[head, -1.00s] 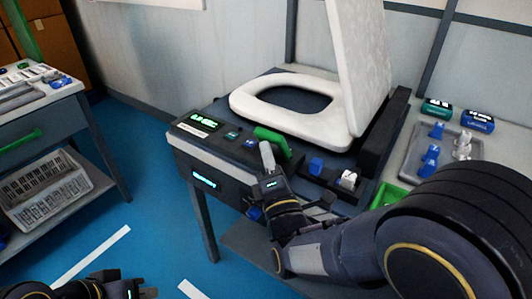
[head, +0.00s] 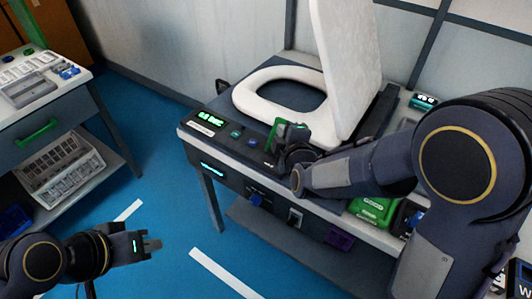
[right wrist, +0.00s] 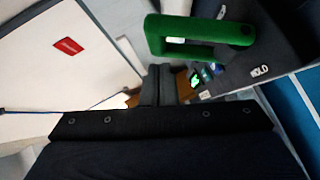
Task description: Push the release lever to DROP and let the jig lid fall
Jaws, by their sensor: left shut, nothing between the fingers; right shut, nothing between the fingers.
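The jig (head: 222,150) is a dark table-top unit with a white seat ring (head: 245,100). Its white lid (head: 335,55) stands raised, and a red label on it shows in the right wrist view (right wrist: 68,46). The green release lever (head: 274,135) is at the jig's front and partly hidden by my right gripper; it fills the upper middle of the right wrist view (right wrist: 200,36), near a HOLD label (right wrist: 259,71). My right gripper (right wrist: 158,85) is shut and empty beside the lever, contact unclear. My left gripper (head: 154,245) is shut and empty over the floor, left of the jig.
A side bench (head: 50,110) with trays stands at the left, a rack of pale parts (head: 62,165) on its lower shelf. The blue floor between the benches is clear.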

